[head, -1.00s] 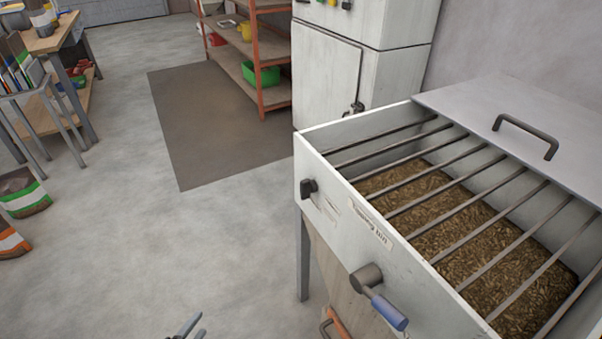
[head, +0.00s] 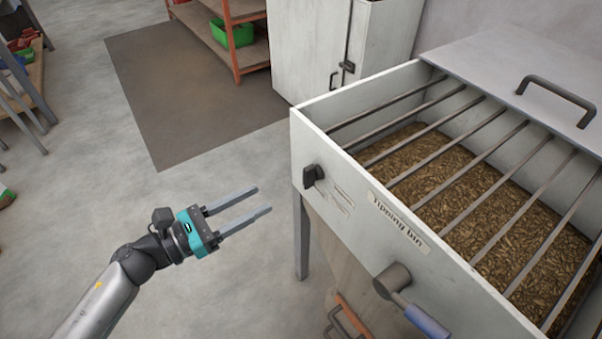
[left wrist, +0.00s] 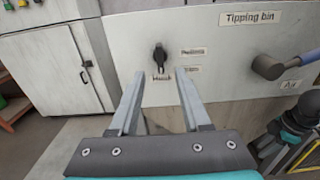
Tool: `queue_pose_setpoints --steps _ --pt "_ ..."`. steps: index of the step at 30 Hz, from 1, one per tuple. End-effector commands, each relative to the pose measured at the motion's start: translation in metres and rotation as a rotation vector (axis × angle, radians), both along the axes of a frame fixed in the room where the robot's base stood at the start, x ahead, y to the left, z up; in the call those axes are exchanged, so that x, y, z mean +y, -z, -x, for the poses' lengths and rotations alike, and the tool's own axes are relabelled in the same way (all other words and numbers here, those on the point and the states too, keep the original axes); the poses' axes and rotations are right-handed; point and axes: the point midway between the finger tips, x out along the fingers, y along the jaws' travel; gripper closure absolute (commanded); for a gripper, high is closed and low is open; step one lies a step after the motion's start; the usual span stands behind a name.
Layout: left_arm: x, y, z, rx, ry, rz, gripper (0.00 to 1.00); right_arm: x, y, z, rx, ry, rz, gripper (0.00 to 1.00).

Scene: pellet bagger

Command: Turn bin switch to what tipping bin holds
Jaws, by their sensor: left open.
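The tipping bin (head: 345,215) is a pale metal box with its name on the front and bars across its open top. It holds a bed of brown, short, flaky or pellet-like pieces (head: 460,185). The bin switch (head: 313,175) is a small black knob at the left of the front panel. In the left wrist view the switch (left wrist: 160,60) stands roughly upright, with small labels beside and below it, too blurred to read surely. My left gripper (head: 262,198) is open and empty, left of the switch and apart from it. My right gripper cannot be made out clearly.
A grey handle with a blue grip (head: 428,322) juts from the bin front. A dark and teal part, perhaps of my right arm, shows at the right of the left wrist view. A white cabinet (head: 310,50) and an orange shelf stand behind.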

Motion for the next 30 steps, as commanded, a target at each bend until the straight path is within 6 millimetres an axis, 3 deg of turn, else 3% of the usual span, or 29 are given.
queue_pose_setpoints --steps 9,15,21,30 --pt "-0.054 -0.001 -0.04 -0.002 0.0 0.004 0.53 0.002 -0.004 -0.004 0.0 0.001 -0.001 0.65" --pt "-0.079 0.0 -0.058 0.001 -0.002 0.003 0.53 0.004 -0.008 -0.007 -0.005 0.001 -0.005 0.65" --pt "-0.09 0.0 -0.066 0.002 -0.001 0.002 0.53 0.006 -0.01 -0.002 0.004 0.001 -0.008 0.65" --pt "-0.091 0.0 -0.067 0.003 -0.002 0.002 0.54 0.006 -0.011 -0.003 0.003 0.002 -0.008 0.65"
